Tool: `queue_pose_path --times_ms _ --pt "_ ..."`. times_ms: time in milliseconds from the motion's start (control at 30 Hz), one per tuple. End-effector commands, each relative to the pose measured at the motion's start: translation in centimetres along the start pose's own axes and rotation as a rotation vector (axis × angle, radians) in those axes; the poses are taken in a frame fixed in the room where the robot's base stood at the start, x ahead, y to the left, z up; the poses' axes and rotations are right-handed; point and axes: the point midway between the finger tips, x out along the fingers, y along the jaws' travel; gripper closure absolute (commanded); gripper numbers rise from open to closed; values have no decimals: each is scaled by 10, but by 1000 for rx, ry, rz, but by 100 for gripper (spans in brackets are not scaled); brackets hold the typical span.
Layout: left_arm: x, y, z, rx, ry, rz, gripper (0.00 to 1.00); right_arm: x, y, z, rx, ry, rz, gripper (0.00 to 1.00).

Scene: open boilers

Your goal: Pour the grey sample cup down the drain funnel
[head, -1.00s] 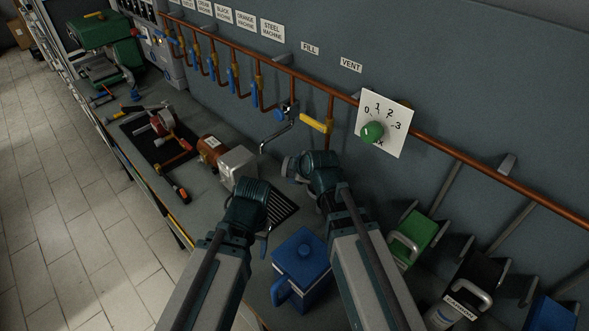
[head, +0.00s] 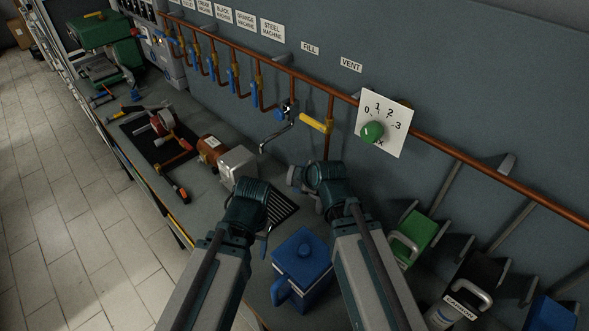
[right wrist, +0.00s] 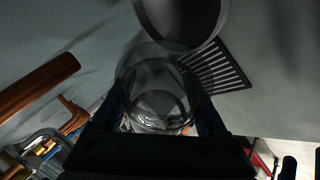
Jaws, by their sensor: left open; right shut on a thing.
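In the right wrist view, my right gripper (right wrist: 157,120) is shut on the see-through grey sample cup (right wrist: 158,88), between its two dark fingers. A dark, wide round opening, seemingly the drain funnel (right wrist: 182,15), is just past the cup and partly overlaps its rim in the picture. I cannot tell whether they touch or whether the cup holds liquid. In the head view, my right wrist hides most of this; a small grey rounded part shows at its left. My left gripper (head: 258,222) is open over the bench, its fingertips mostly hidden by its wrist.
A slotted drain grate (head: 282,205) lies between my wrists. A blue lidded jug (head: 302,258) stands close below them. A metal tap (head: 275,137) and yellow-handled valve (head: 316,123) hang from the copper pipe (head: 450,150).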

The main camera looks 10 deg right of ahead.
Motion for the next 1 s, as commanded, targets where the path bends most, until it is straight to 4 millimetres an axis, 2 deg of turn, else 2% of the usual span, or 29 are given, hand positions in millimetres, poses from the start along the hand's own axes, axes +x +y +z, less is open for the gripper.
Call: queue_pose_path --times_ms 633,1000 --pt "-12 -1 1 0 0 0 44 -9 7 -5 -1 0 0 100" --pt "-12 -1 1 0 0 0 44 -10 5 -5 -1 0 0 100"
